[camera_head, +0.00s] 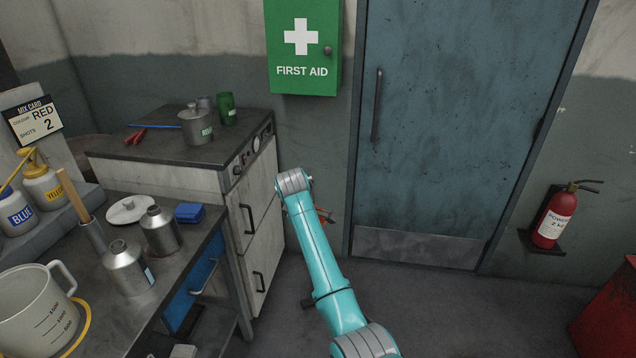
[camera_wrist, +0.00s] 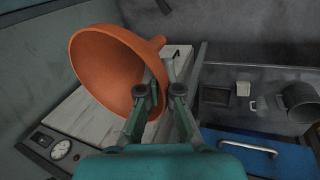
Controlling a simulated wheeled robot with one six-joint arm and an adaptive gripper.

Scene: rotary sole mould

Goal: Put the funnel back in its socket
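The orange funnel (camera_wrist: 112,68) fills the upper left of the wrist view, tilted, with its wide mouth toward the camera and its spout to the upper right. My gripper (camera_wrist: 160,88) is shut on the funnel's wall, one finger across the mouth and the other outside. I cannot make out the funnel's socket in either view.
A workbench (camera_head: 185,275) at left holds metal cans (camera_head: 127,268), a measuring jug (camera_head: 35,310) and a blue box (camera_head: 189,212). A grey cabinet (camera_head: 262,215) stands behind it, with a lidded pot (camera_head: 196,127) on top. Floor before the door (camera_head: 450,120) is clear.

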